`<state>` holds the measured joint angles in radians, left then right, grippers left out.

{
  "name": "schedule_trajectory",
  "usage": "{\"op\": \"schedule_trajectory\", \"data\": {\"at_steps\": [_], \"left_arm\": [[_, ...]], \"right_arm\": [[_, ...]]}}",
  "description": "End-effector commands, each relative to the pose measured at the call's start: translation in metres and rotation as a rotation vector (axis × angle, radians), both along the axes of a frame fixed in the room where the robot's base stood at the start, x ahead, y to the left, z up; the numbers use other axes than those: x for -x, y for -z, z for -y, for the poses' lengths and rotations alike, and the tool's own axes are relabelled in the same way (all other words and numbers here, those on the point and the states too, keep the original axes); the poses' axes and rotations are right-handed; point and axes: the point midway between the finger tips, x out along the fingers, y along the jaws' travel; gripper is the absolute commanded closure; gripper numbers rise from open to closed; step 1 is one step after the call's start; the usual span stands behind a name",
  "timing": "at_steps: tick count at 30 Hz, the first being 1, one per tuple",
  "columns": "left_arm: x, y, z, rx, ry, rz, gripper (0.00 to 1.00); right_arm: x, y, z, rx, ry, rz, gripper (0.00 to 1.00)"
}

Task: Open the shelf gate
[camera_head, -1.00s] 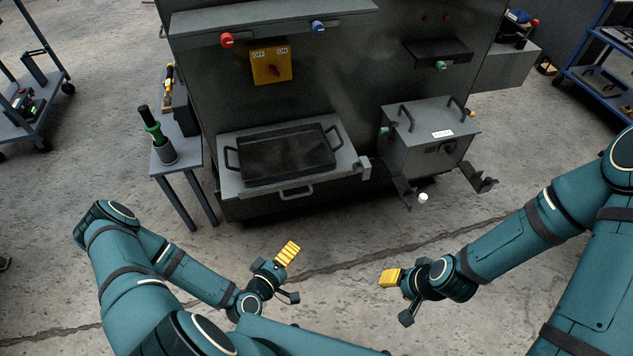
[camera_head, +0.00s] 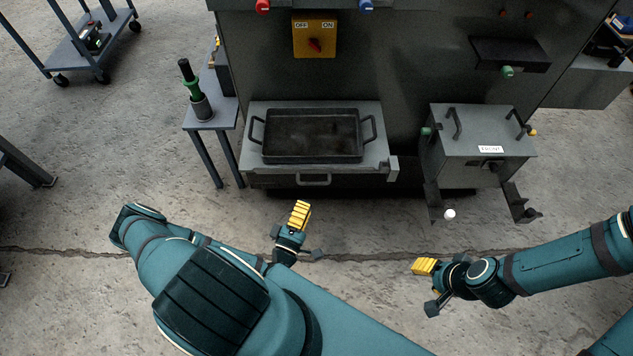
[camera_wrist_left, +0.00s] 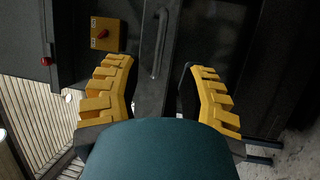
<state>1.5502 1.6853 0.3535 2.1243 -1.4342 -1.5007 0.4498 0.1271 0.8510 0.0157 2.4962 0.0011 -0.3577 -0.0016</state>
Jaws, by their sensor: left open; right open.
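The shelf (camera_head: 381,153) is a grey ledge low on the dark cabinet, with a front handle (camera_head: 313,180) and a small grey block (camera_head: 393,168) at its right front corner. I cannot tell which part is the gate. A black two-handled tray (camera_head: 312,156) lies on the shelf. My left gripper (camera_head: 300,216) is open and empty, in front of and below the shelf handle, apart from it. In the left wrist view, a bar handle (camera_wrist_left: 161,45) shows beyond the gap between its yellow fingers (camera_wrist_left: 160,92). My right gripper (camera_head: 426,270) is open and empty, farther right.
A grey box (camera_head: 470,165) labelled FRONT sits on brackets at right, with a small white knob (camera_head: 449,214) below. A yellow OFF/ON switch (camera_head: 315,38) is above the shelf. A side table (camera_head: 215,113) with a green-black tool (camera_head: 192,88) stands left. The floor between is clear.

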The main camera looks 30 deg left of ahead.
Motion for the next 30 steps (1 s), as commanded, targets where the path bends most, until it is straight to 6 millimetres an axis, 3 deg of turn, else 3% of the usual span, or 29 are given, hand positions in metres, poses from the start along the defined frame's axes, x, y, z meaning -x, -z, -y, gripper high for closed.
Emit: {"op": "schedule_trajectory", "data": {"at_steps": [6, 12, 18, 27, 30], "left_arm": [[-0.042, -0.007, -0.006, -0.001, 0.001, 0.002, 0.59], [-0.070, -0.011, -0.010, -0.001, 0.002, -0.001, 0.59], [-0.082, -0.013, -0.012, 0.000, 0.001, -0.002, 0.59], [-0.083, -0.014, -0.012, 0.000, 0.001, -0.002, 0.59], [-0.083, -0.014, -0.012, 0.000, 0.001, -0.002, 0.95]], "right_arm": [[-0.001, 0.004, 0.000, 0.000, 0.001, 0.003, 0.53], [-0.002, 0.007, 0.000, 0.000, 0.001, 0.004, 0.53], [-0.002, 0.007, 0.000, 0.000, 0.001, 0.004, 0.53], [-0.002, 0.007, 0.000, 0.000, 0.001, 0.004, 0.53], [-0.002, 0.007, 0.000, 0.000, 0.001, 0.004, 0.53]]}}
